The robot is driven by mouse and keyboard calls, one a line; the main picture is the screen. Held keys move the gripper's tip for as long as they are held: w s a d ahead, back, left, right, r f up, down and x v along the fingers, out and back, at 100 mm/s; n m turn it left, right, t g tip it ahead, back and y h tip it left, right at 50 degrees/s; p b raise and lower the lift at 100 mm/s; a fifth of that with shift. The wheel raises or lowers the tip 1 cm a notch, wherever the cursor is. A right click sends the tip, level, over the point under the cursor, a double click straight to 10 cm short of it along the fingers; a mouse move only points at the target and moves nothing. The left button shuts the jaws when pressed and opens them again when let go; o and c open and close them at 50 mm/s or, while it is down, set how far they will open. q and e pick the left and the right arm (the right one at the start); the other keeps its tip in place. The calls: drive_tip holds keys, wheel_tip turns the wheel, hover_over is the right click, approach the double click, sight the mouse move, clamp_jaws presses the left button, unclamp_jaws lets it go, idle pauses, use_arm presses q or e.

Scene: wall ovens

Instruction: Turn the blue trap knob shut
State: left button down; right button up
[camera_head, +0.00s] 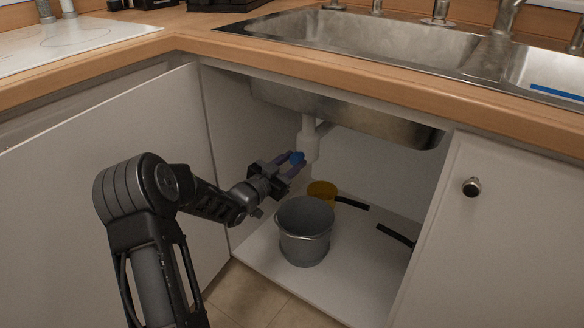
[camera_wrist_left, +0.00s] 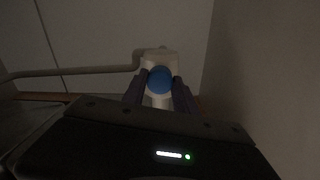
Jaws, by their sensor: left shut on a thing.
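The blue trap knob (camera_head: 297,157) sits on the white drain trap (camera_head: 310,140) under the sink, inside the open cabinet. My left gripper (camera_head: 291,163) reaches in from the left, with its fingers at the knob. In the left wrist view the round blue knob (camera_wrist_left: 160,80) lies between the two dark fingers (camera_wrist_left: 160,92), in front of the white trap body (camera_wrist_left: 158,58). The left gripper is shut on the knob. The finger contact is dim and partly hidden in the head view. My right gripper is not in view.
A grey bucket (camera_head: 304,232) stands on the cabinet floor below my left gripper. A yellow container (camera_head: 322,190) and dark-handled items (camera_head: 395,235) lie behind it. The steel sink basin (camera_head: 345,108) hangs overhead. A white door with a round knob (camera_head: 471,187) is at right.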

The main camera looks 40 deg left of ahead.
use_arm(q)
drive_tip(key=m+b, duration=0.1)
drive_tip(key=m, duration=0.1)
drive_tip(key=m+b, duration=0.1)
drive_tip(key=b, duration=0.1)
drive_tip(key=shift+f+m, duration=0.2)
drive_tip(key=shift+m, duration=0.2)
drive_tip(key=m+b, duration=0.1)
drive_tip(key=m, duration=0.1)
drive_tip(key=shift+r+m, duration=0.1)
drive_tip(key=shift+m, duration=0.2)
drive_tip(key=m, duration=0.2)
drive_tip(key=shift+r+m+b, duration=0.1)
drive_tip(key=shift+m+b, duration=0.2)
drive_tip(key=shift+b, duration=0.05)
drive_tip(key=m, duration=0.4)
drive_tip(key=shift+d, duration=0.1)
drive_tip(key=shift+m, duration=0.3)
drive_tip(key=c, duration=1)
unclamp_jaws()
drive_tip(key=shift+o, duration=0.2)
drive_tip(key=shift+s, duration=0.1)
